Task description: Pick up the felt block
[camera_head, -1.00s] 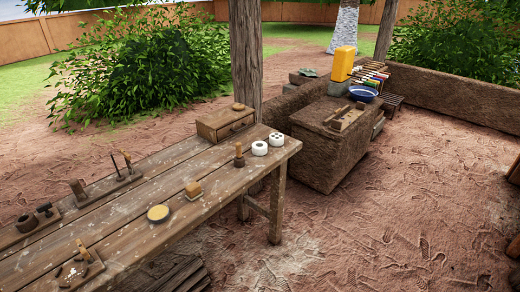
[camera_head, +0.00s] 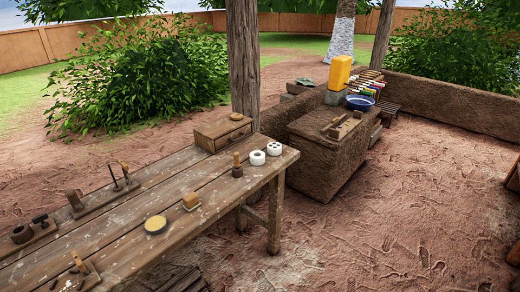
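Neither of my grippers is in view.
Tool holders (camera_head: 103,197) stand at the left. A post (camera_head: 243,60) rises behind. Beyond are a mud block (camera_head: 328,157) and a blue bowl (camera_head: 360,102). Open dirt floor lies right.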

